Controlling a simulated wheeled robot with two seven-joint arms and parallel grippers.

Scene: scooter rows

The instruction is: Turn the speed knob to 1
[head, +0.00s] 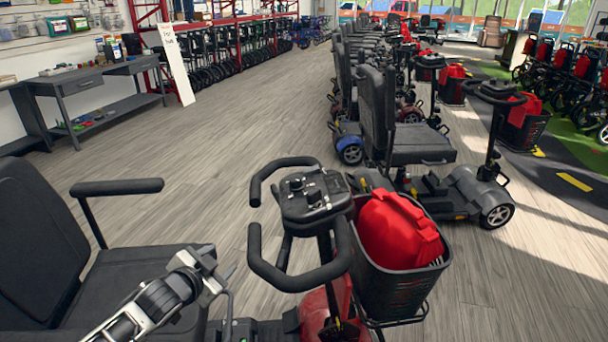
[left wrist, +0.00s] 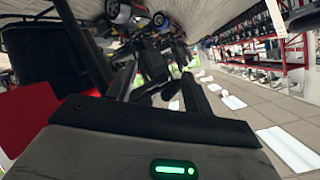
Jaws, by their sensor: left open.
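The nearest scooter's dark control console (head: 315,195) sits between the looped black handlebars in the lower middle of the head view. A small round knob (head: 296,184) shows on its top; its numbers and pointer are too small to read. My left gripper (head: 222,276) is to the left of and below the console, beside the handlebar and above the seat side. It is open, empty and apart from the knob. In the left wrist view two dark fingers (left wrist: 158,88) stand apart; the knob cannot be made out there. My right gripper is not in view.
The black left handlebar loop (head: 265,265) lies between my left gripper and the console. A front basket (head: 395,285) with a red bag (head: 398,232) is right of the console. The black seat (head: 40,245) is at left. Other scooters (head: 400,145) stand behind; the grey floor (head: 200,150) is clear.

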